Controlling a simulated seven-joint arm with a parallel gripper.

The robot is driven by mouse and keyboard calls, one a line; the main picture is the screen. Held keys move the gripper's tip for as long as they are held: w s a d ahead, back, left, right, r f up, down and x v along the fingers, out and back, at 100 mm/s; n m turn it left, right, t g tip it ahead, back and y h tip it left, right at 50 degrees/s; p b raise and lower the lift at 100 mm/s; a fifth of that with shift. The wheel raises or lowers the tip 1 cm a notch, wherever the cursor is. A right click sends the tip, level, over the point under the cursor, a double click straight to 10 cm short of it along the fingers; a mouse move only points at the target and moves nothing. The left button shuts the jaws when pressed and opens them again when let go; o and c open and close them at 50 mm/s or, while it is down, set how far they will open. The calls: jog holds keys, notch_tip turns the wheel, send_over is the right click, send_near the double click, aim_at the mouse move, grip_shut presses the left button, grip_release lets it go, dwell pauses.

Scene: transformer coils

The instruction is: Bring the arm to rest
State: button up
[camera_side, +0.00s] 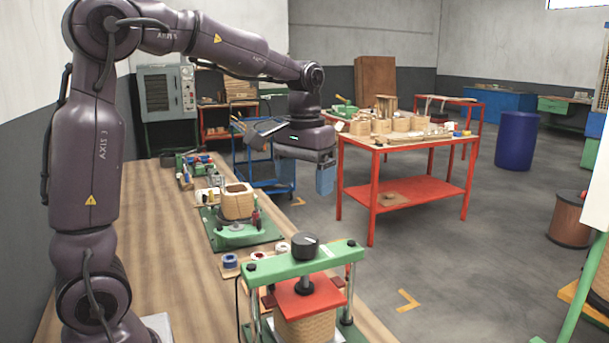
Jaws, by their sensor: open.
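My gripper (327,180) hangs at the end of my raised, outstretched arm. It points down and is open, with nothing seen between its blue fingers. In the picture it is right of the wooden bench (160,240), in front of the red table. A coil (238,202) sits on a green fixture (236,232) on the bench, below and left of my gripper. Another coil (306,328) stands under the red plate (304,296) of a green press (305,260) at the front. I cannot tell the exact gap between my gripper and these things.
A red table (400,145) with wooden parts stands behind my gripper. A blue cart (265,175) is behind the bench. Tape rolls (231,261) lie near the press. A blue barrel (516,141) stands on the right. The floor between is clear.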

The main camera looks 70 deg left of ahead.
jog(key=shift+r, duration=0.3)
jog(key=s+d+m+t, duration=0.5)
jog(key=s+d, duration=0.6)
jog(key=s, duration=0.3)
jog(key=shift+d+f+m+t, duration=0.25)
jog(key=shift+m+t, duration=0.05)
dwell(2.7)
